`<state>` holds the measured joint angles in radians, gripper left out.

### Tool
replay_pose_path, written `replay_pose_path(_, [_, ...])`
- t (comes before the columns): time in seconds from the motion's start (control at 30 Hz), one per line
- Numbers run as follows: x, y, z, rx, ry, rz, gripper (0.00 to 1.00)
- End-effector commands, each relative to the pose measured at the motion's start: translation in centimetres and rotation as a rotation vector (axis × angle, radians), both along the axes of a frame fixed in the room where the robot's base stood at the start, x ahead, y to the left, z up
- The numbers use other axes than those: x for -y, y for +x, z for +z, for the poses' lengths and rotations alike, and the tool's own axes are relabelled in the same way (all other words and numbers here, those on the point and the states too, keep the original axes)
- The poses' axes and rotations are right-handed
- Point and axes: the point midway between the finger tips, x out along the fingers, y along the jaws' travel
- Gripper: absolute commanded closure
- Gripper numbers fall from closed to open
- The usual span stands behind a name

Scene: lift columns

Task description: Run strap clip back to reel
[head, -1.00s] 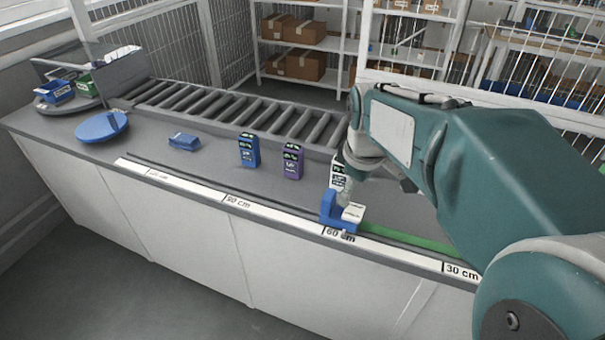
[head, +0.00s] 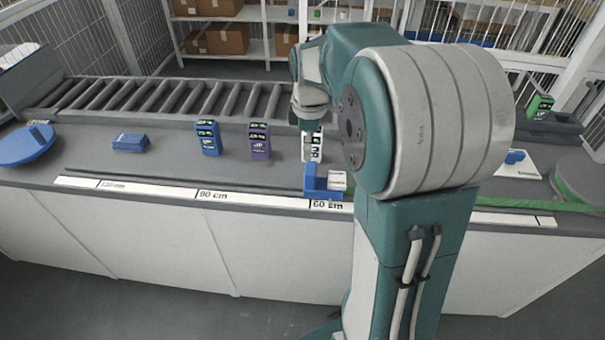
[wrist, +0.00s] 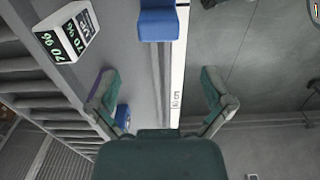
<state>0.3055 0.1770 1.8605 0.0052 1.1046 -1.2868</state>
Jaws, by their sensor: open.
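The blue strap clip (head: 318,183) with a pale block beside it sits at the counter's front edge by the 60 cm mark. It also shows at the top of the wrist view as a blue block (wrist: 158,20). My gripper (wrist: 160,82) is open and empty, its two green fingers spread wide, with the clip beyond them. In the head view my arm hides most of the gripper. A green strap (head: 500,208) runs along the front edge to the right, partly behind my arm. A green round reel (head: 583,185) is cut off at the right edge.
Blue (head: 208,138), purple (head: 259,141) and white (head: 312,146) labelled boxes stand behind the clip. A blue disc (head: 25,146) and a flat blue box (head: 130,142) lie to the left. A roller conveyor (head: 165,97) runs behind. A white plate (head: 518,164) lies right.

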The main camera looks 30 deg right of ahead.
Motion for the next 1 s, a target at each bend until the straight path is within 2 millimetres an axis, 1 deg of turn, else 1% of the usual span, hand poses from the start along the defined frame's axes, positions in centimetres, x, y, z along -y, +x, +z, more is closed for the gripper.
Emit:
replay_pose_path(0.1, [0.1,-0.1,-1.9,-0.006,0.003,-0.002,0.00])
replay_pose_path(0.3, [-0.5,-0.1,-5.6,-0.005,-0.004,-0.001,0.00])
replay_pose_path(0.5, [-0.6,-0.1,-8.7,-0.004,-0.006,-0.001,0.00])
replay_pose_path(0.6, [-0.4,-0.1,-9.7,-0.003,-0.004,-0.002,0.00])
replay_pose_path(0.7, [-0.3,-0.1,-10.1,-0.001,-0.004,-0.002,0.00])
replay_pose_path(0.93, [-0.4,-0.1,-10.2,-0.001,-0.004,-0.002,0.00])
replay_pose_path(0.97, [-0.4,-0.1,-10.2,-0.001,-0.004,-0.002,0.05])
replay_pose_path(1.0, [-0.4,0.0,-10.2,-0.001,-0.004,-0.002,0.22])
